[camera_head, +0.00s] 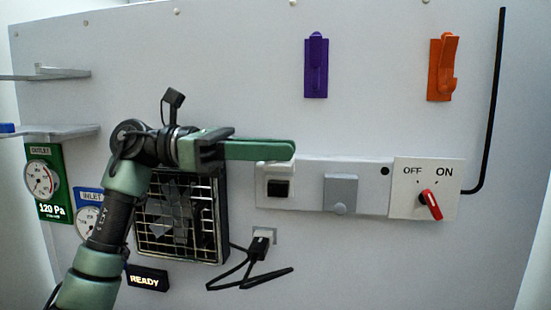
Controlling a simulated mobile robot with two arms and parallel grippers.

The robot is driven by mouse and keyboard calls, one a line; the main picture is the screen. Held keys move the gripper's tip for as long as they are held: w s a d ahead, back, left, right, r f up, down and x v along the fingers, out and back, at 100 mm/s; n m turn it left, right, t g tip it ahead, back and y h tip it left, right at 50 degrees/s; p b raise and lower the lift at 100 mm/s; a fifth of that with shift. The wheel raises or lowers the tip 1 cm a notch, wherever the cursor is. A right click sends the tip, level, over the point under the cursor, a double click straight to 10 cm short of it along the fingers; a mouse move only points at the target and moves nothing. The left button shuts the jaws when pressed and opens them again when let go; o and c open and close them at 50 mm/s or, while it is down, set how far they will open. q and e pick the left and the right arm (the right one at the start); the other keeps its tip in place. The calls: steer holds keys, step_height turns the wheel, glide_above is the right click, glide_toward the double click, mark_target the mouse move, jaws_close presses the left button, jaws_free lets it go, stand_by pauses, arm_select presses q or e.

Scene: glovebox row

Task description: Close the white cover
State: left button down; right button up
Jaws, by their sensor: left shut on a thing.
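The white cover (276,165) is at the left end of a pale strip on the wall panel. It stands open, lifted above a dark square opening (278,187). My left gripper (289,151) reaches in from the left, its green fingers pointing right. The fingers are shut at the upper edge of the white cover, and they hide part of it. The exact grip is hard to make out. My right gripper is out of view.
Right of the opening are a grey cover (340,190) and a red OFF/ON knob (430,204) turned toward lower right. Below are a black plug (260,246) and cable. A caged fan (180,222) is behind my arm. Purple (316,66) and orange (442,66) hooks hang above.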

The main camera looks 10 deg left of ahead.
arm_select(q)
steer(key=shift+s+f+m+b, duration=0.3)
steer(key=shift+f+m+b, duration=0.15)
steer(key=shift+m+b, duration=0.35)
steer(key=shift+s+f+m+b, duration=0.25)
steer(key=shift+f+m+b, duration=0.25)
steer(key=shift+m, duration=0.5)
steer(key=shift+r, duration=0.1)
steer(key=c, duration=1.4)
jaws_free()
steer(key=shift+c, duration=0.2)
steer(key=shift+a, duration=0.15)
steer(key=a+b, duration=0.1)
steer(key=a, duration=0.6)
steer(key=shift+a+b, duration=0.3)
steer(key=shift+o, duration=0.3)
